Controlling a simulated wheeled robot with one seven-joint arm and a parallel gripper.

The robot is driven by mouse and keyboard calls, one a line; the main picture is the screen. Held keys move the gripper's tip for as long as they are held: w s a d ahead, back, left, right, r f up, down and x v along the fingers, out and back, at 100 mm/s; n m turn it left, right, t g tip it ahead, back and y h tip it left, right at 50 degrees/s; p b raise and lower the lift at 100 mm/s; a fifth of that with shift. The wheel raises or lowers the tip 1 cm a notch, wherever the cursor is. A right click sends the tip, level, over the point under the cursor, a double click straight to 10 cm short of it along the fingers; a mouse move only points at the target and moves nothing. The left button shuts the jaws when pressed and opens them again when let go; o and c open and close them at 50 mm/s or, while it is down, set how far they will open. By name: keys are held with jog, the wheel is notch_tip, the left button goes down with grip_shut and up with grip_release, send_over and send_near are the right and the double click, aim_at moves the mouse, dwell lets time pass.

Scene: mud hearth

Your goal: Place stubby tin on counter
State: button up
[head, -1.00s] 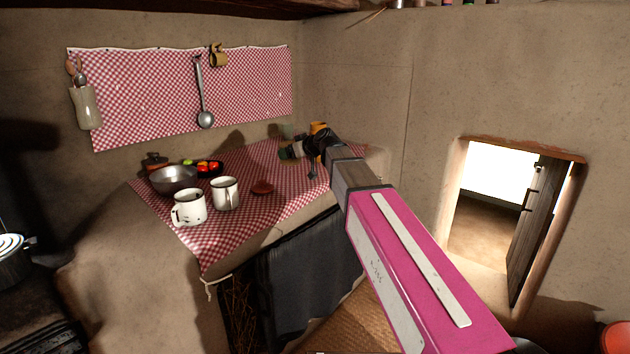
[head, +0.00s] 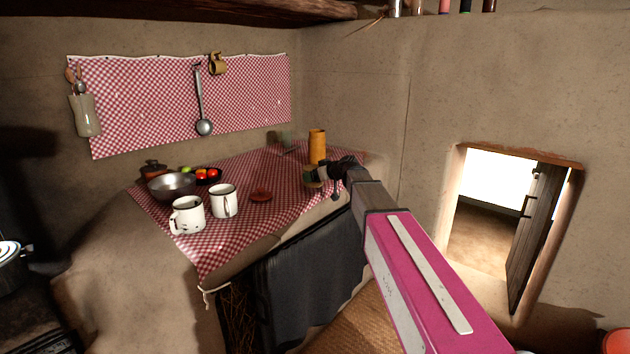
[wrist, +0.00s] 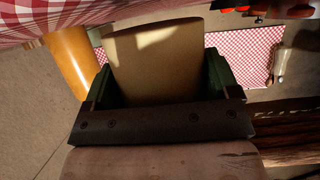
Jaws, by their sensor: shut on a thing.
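My gripper (head: 318,176) is over the right part of the cloth-covered counter (head: 240,232), near its front edge. In the wrist view my gripper (wrist: 160,85) is shut on a tan, smooth-sided tin (wrist: 155,60), held between its dark green fingers. I take this as the stubby tin. In the head view the tin is small and mostly hidden by the gripper. I cannot tell whether its base touches the checked cloth.
An orange cylinder (head: 317,146) stands just behind the gripper and also shows in the wrist view (wrist: 70,62). Cloth between that piece and the gripper is clear.

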jog(key=shift+f, duration=1)
jog(key=shift+f, duration=0.15)
jog(key=o, duration=0.8)
